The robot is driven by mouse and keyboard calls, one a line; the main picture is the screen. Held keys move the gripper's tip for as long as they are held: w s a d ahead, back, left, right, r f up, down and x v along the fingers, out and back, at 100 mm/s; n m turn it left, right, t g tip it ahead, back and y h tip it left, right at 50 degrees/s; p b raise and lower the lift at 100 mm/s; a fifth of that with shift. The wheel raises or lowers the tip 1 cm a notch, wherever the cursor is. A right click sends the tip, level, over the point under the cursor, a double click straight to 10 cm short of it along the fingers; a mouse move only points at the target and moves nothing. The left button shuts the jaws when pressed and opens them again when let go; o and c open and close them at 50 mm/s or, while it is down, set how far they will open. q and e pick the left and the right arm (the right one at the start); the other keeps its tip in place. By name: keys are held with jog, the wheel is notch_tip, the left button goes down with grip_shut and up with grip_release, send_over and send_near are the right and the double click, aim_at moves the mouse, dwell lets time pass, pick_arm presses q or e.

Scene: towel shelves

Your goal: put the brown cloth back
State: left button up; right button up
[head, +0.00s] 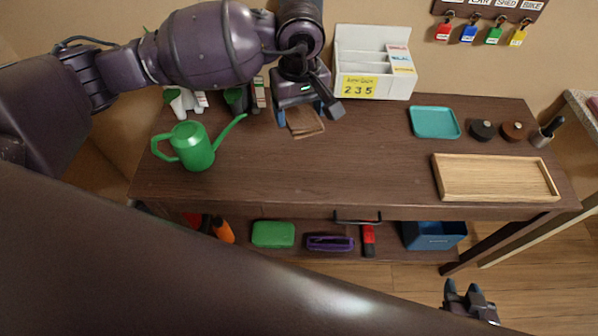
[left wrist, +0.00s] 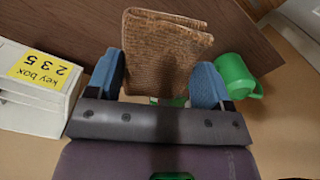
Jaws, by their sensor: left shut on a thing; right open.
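The brown cloth (head: 307,123) is a folded, textured piece held below my left gripper (head: 303,104) near the back of the desk. In the left wrist view the brown cloth (left wrist: 165,50) stands between the two blue fingers of my left gripper (left wrist: 158,84), which is shut on it. Whether the cloth touches the desk top is hard to tell. My right gripper (head: 469,296) is open and empty at the bottom right of the head view, in front of the desk.
A green watering can (head: 193,146) stands left of the cloth. A white key box (head: 374,62) is at the back. A teal tray (head: 434,122), dark round items (head: 483,130) and a wooden tray (head: 495,178) are on the right. The desk's middle is clear. Below sits a blue bin (head: 434,235).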

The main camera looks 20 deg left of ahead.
pick_arm(q)
send_over(299, 174)
notch_tip(299, 174, down, 14)
jog(key=shift+f, duration=2.95)
pick_arm(e)
jog(key=shift+f, duration=0.1)
pick_arm(q)
jog(key=o, duration=0.8)
pick_arm(e)
jog(key=shift+s+f, duration=0.15)
jog(key=shift+s, duration=0.3)
pick_arm(q)
jog(key=shift+r, duration=0.15)
